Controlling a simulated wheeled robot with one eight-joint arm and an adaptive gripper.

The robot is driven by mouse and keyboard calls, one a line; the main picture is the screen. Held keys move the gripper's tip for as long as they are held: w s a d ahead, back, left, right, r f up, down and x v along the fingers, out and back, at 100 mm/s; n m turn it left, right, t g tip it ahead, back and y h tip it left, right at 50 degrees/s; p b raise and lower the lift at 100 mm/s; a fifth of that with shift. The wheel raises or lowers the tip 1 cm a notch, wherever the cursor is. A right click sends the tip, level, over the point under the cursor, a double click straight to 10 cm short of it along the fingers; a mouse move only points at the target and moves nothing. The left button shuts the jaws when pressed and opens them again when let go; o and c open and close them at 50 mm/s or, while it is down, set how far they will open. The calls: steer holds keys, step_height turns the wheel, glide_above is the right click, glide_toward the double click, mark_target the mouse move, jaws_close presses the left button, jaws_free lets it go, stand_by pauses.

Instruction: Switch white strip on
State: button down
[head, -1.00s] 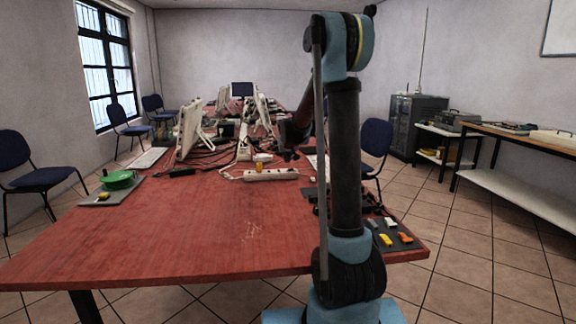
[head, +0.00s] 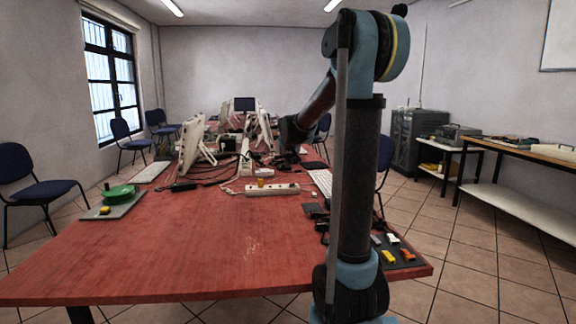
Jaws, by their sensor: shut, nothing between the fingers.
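The white power strip (head: 272,190) lies on the red table, past the table's middle, with its long side running across the view. Its sockets show as small dark marks; its switch is too small to read. My gripper (head: 290,152) hangs at the end of my dark forearm, beyond the strip and a little to its right in the picture. It is shut and looks empty. It appears above the table, apart from the strip; its exact height cannot be told. A small yellow thing (head: 261,183) sits at the strip's back edge.
Cables and monitors (head: 191,146) crowd the table behind the strip. A white keyboard (head: 321,182) lies right of it. A green spool (head: 118,191) sits on a grey mat at left. Small coloured blocks (head: 389,256) lie at front right. The table's front middle is clear.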

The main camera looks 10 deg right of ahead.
steer(key=shift+d+r+h, duration=0.35)
steer(key=shift+d+h, duration=0.05)
steer(key=shift+d, duration=0.3)
steer(key=shift+w+f, duration=0.1)
steer(key=shift+w, duration=0.05)
glide_above(292, 184)
steer(key=f, duration=0.7)
steer(key=shift+a, duration=0.2)
step_height(292, 184, down, 2)
steer(key=shift+d+f, duration=0.1)
steer(key=shift+d, duration=0.05)
steer(key=shift+d+f, duration=0.15)
steer(key=shift+f, duration=0.65)
steer(key=shift+a, duration=0.2)
